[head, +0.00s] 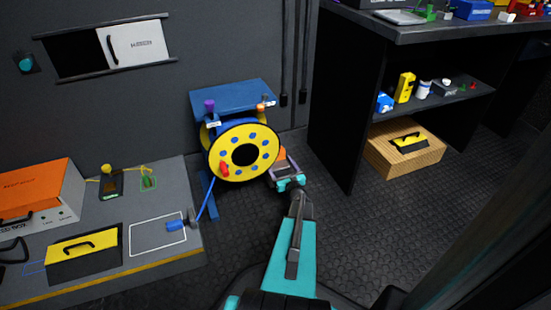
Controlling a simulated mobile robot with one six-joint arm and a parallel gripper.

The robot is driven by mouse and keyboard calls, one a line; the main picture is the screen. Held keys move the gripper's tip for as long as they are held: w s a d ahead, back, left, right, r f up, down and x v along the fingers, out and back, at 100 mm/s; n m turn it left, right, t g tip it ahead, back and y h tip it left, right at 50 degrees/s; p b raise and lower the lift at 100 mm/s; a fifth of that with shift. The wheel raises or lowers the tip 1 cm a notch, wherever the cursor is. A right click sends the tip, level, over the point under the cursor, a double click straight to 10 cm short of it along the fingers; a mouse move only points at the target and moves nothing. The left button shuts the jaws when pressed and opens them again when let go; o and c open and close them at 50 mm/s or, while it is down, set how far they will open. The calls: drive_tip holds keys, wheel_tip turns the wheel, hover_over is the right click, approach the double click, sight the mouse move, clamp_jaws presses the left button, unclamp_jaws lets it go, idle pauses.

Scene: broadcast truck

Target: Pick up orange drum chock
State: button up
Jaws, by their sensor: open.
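A small orange piece (281,154), which looks like the drum chock, shows low beside the right side of the yellow cable drum (222,160). My gripper (281,161) is open, with its fingers pointing away from me at the orange piece. The gripper body hides part of that area. I cannot tell whether the piece lies between the fingertips or just beyond them. Another small orange item (261,107) with a white label sits at the right front edge of the blue drum stand (232,96).
The drum's red handle and blue cable are left of my gripper. A grey bench (190,246) with a blue connector (176,225) stands at left. A dark shelf unit (345,110) with a wooden crate (378,160) stands at right. Textured floor (365,235) between is clear.

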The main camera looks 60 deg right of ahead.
sight(277, 162)
drive_tip(key=b+x, duration=0.1)
drive_tip(key=x, duration=0.2)
drive_tip(key=shift+w+d+f, duration=0.1)
drive_tip(key=shift+w+d, duration=0.25)
drive_tip(key=shift+w, duration=0.1)
drive_tip(key=c, duration=0.9)
